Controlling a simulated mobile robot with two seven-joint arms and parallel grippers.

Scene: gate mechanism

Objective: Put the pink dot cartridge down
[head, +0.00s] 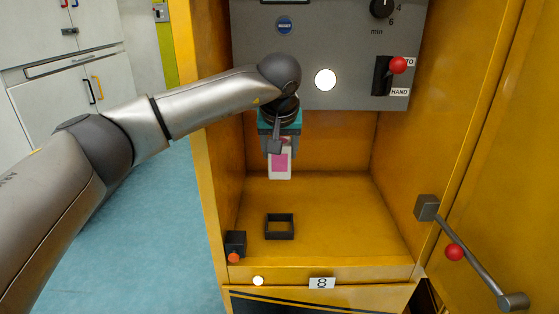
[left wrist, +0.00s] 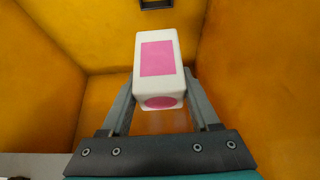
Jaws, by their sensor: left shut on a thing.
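The pink dot cartridge (head: 280,163) is a white block with a pink rectangle on its side, held upright inside the yellow cabinet in the head view. In the left wrist view the cartridge (left wrist: 158,62) also shows a pink dot on its near end. My left gripper (head: 276,146) is shut on it, with one finger on each side (left wrist: 158,100). The cartridge hangs above the cabinet floor, behind and above a dark square frame (head: 279,227). My right gripper is not in view.
The yellow cabinet (head: 330,215) has side walls and a raised front lip with a plate marked 8 (head: 322,283). A grey control panel (head: 340,60) hangs above. A dark block with a red button (head: 235,245) stands at front left.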

